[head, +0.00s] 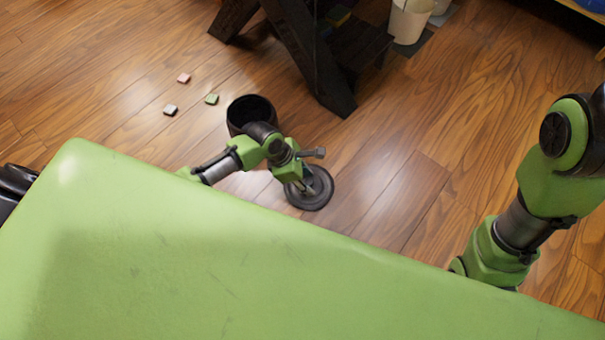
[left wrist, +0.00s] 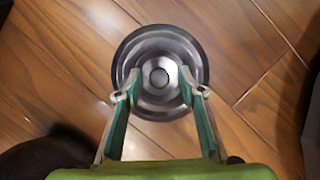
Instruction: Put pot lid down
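The dark round pot lid (head: 316,192) appears to lie at floor level, just below the pot in the head view. It also shows in the left wrist view (left wrist: 160,110), seen from above with a round knob (left wrist: 160,77) at its centre. My left gripper (left wrist: 160,88) is over the lid, with its two fingers apart on either side of the knob. A narrow gap seems to show between the fingertips and the knob. The open dark pot (head: 250,107) stands on the floor, partly hidden by my left arm. My right gripper is out of view; only part of that arm shows.
Three small blocks, pink (head: 183,78), grey (head: 170,110) and green (head: 211,99), lie on the wooden floor left of the pot. A dark wooden stand (head: 318,70) is behind the lid. A pale bucket (head: 408,22) stands farther back. Floor right of the lid is clear.

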